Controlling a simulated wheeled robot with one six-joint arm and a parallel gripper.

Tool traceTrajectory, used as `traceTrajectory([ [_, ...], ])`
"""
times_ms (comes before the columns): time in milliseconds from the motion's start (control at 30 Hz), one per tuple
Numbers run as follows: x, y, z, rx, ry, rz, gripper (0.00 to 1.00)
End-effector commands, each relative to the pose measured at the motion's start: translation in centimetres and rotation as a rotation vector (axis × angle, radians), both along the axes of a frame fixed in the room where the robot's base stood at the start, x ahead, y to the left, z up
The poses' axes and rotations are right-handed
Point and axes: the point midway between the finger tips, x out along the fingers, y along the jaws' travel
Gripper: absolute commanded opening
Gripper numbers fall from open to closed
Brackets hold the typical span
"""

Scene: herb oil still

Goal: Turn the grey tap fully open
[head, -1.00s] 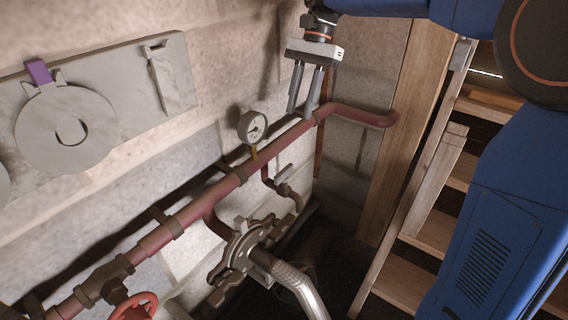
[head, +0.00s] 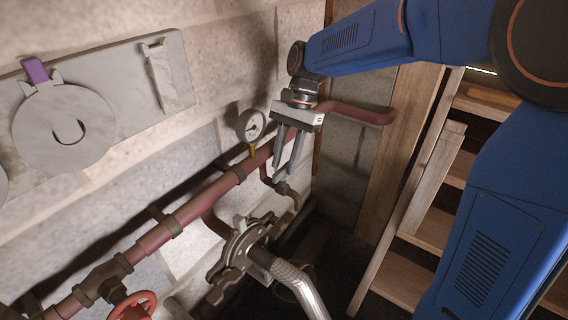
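The grey tap (head: 286,190) sits on a short red branch pipe below the main red pipe, its spout bent down to the right. Its lever is mostly hidden behind my fingers, so I cannot tell its angle. My gripper (head: 286,167) points down in front of the main pipe, just above the tap. Its two grey fingers are apart with a gap between them and nothing visibly held. I cannot tell whether the fingertips touch the lever.
A round pressure gauge (head: 251,126) stands on the pipe left of my gripper. A red handwheel (head: 134,306) is at lower left. A flanged fitting with a braided hose (head: 297,284) lies below the tap. Wooden stairs (head: 437,229) are at right.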

Motion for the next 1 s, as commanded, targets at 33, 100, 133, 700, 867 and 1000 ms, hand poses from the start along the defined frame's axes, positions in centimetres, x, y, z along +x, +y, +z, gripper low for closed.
traceTrajectory([
  [33,-0.14,0.11,-0.39,0.0,0.0,0.0,0.29],
  [100,-0.26,0.21,-0.78,0.0,0.0,0.0,0.29],
  [133,-0.3,0.23,-0.91,0.0,0.0,0.0,0.29],
  [700,-0.35,0.27,-1.09,0.001,-0.001,0.0,0.0],
  [867,-0.28,0.34,-1.12,0.0,-0.001,0.048,0.0],
  [1000,-0.23,0.43,-1.09,0.0,-0.001,0.163,0.0],
])
